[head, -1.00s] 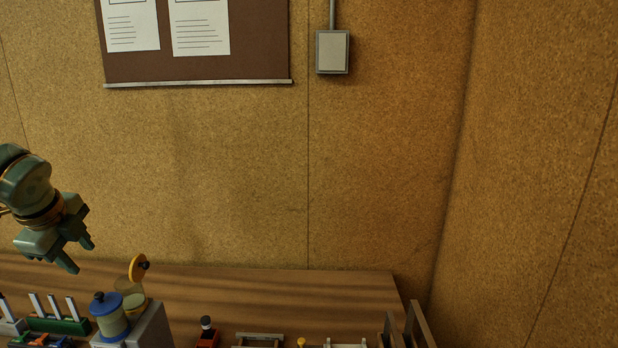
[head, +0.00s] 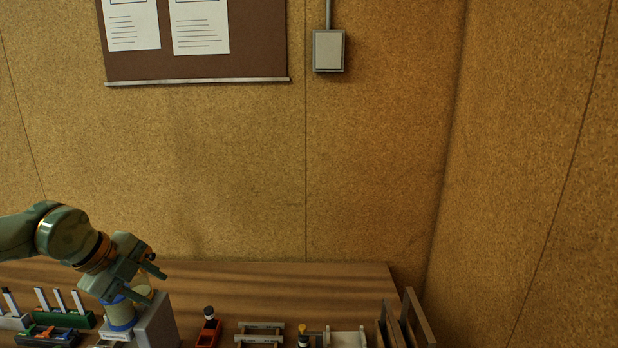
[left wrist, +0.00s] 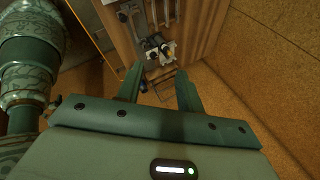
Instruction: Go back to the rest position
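My left gripper (head: 138,286) is at the lower left of the head view, its arm coming in from the left edge. It is in front of the grey block (head: 158,322) and partly hides a jar with a blue base (head: 119,318) there. My right gripper is not in view.
The wooden bench (head: 270,284) carries a green rack with white sticks (head: 62,319), a red item with a black top (head: 208,330), grey frames (head: 260,335) and upright wooden panels (head: 416,322). The bench's back strip is clear. Cork walls (head: 220,180) stand behind and at right.

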